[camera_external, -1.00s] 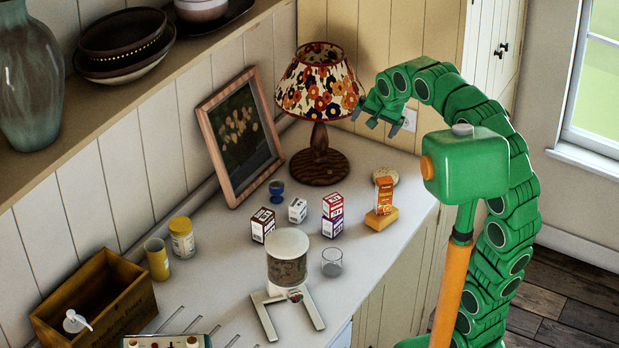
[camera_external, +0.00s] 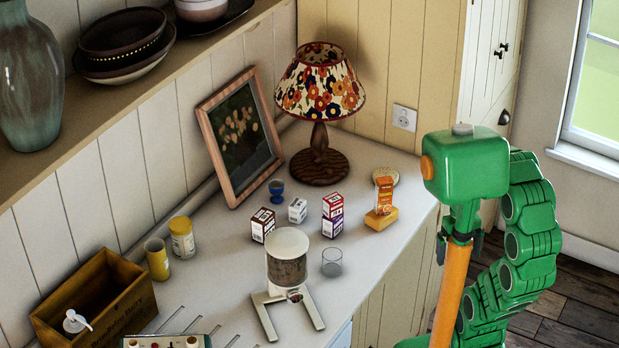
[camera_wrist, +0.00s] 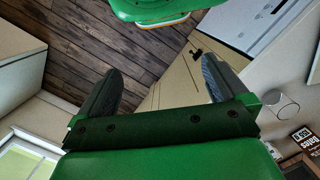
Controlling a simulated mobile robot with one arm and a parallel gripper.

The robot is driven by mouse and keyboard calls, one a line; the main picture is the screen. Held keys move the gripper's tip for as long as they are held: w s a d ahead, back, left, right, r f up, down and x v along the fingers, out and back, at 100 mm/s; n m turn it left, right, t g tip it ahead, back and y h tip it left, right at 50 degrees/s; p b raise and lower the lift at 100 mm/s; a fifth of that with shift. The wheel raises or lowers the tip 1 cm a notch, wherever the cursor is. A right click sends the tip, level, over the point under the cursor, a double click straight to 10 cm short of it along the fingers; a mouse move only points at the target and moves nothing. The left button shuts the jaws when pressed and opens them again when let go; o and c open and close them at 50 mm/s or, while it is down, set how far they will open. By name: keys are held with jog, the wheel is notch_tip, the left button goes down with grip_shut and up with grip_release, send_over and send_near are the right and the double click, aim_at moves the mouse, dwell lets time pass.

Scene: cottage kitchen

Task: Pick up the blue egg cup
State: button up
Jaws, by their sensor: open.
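The blue egg cup (camera_external: 277,191) stands upright on the white counter in the external view, in front of the picture frame and behind the small boxes. I do not make it out in the wrist view. My gripper (camera_wrist: 160,88) shows in the wrist view with its two dark fingers wide apart and nothing between them. It faces the wooden floor and the cabinet front, away from the egg cup.
Small boxes (camera_external: 297,210) stand close in front of the egg cup. The lamp (camera_external: 319,165) is behind it to the right, and the picture frame (camera_external: 205,125) leans behind it. A glass (camera_external: 332,263) and a dispenser (camera_external: 287,262) stand nearer the front.

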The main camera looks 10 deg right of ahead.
jog(key=shift+s, duration=0.1)
jog(key=c, duration=0.4)
